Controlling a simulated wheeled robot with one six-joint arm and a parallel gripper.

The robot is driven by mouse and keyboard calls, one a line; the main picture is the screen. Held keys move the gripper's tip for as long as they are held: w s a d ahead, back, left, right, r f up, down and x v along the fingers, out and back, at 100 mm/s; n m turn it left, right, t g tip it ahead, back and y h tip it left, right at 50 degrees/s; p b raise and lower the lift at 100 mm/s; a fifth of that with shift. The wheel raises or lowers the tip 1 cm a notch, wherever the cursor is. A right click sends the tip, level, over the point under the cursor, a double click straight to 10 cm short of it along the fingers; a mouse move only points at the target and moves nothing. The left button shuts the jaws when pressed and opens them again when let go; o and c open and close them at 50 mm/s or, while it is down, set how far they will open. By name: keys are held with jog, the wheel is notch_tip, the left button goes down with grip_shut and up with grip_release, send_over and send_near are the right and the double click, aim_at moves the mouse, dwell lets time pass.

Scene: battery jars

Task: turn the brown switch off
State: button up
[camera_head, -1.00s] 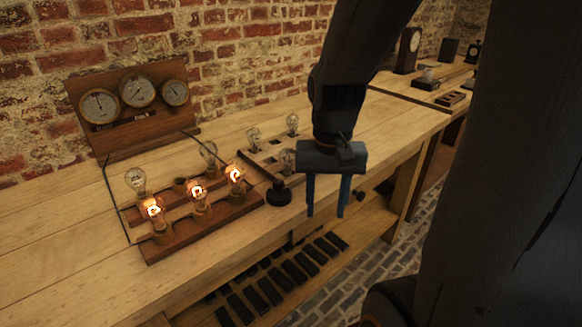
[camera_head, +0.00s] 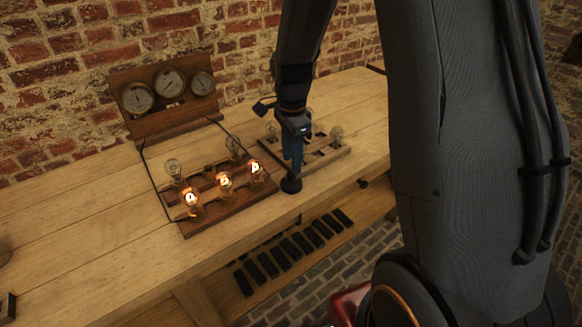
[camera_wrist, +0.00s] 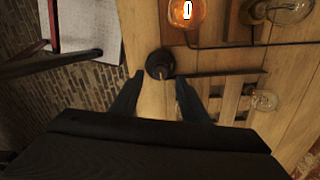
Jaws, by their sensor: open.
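A dark round switch (camera_head: 291,186) stands on the bench near its front edge, just right of the lamp board. It looks nearly black in this light, and I cannot make out brown clearly. In the wrist view the switch (camera_wrist: 160,64) shows a small pale lever on top. My gripper (camera_head: 293,165) points down directly over it. In the wrist view my gripper (camera_wrist: 158,86) is open and empty, its two blue fingers spread to either side below the switch. I cannot tell whether a finger touches it.
The lamp board (camera_head: 232,208) left of the switch carries three glowing bulbs in front and unlit ones behind. A wooden rack (camera_head: 330,155) with clear bulbs stands to the right. A gauge panel (camera_head: 137,125) stands behind. Bare bench (camera_head: 80,250) lies left.

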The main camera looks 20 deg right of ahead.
aim_at(291, 177)
jog(key=shift+f+p, duration=0.4)
jog(key=shift+f, duration=1.9)
